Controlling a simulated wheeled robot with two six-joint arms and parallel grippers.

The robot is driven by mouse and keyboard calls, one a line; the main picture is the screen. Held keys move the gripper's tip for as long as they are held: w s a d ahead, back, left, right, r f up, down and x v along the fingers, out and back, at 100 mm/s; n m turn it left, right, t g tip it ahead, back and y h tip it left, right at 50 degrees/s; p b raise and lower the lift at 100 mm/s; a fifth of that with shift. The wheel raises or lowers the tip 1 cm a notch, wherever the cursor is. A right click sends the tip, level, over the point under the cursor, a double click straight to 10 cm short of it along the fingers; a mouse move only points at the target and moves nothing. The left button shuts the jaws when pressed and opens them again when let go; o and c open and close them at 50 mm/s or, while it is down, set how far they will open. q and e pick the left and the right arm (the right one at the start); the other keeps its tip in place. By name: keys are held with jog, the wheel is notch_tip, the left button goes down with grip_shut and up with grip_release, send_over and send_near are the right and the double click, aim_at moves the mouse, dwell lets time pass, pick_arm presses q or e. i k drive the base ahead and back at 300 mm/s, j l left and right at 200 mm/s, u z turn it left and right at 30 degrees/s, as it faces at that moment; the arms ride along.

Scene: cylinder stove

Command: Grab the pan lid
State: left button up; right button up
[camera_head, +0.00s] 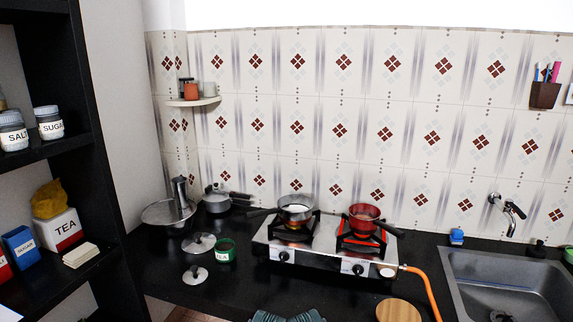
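Two round metal lids with dark knobs lie on the black counter, left of the stove. The farther lid (199,244) is beside a green-rimmed container (225,250), and the nearer lid (195,275) lies in front of it. Both lids are free of any gripper. A steel pan (296,209) stands on the left burner and a red pan (364,217) on the right burner.
The two-burner stove (325,262) has an orange hose (428,285) at its right. A large metal dish (168,213) and a lidded pot (217,200) stand behind the lids. A round wooden board (398,310) lies in front. The sink (508,288) is right; black shelves (75,150) are left.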

aim_at(198, 242)
jog(key=i+j+z, duration=0.1)
jog(key=j, duration=0.3)
jog(key=i+j+z, duration=0.1)
jog(key=i+j, duration=0.15)
jog(key=j, duration=0.15)
jog(key=i+j+z, duration=0.1)
jog(key=j, duration=0.3)
jog(key=i+j+z, duration=0.1)
jog(key=j, duration=0.3)
jog(key=i+j+z, duration=0.1)
jog(key=j, duration=0.35)
jog(key=i, duration=0.1)
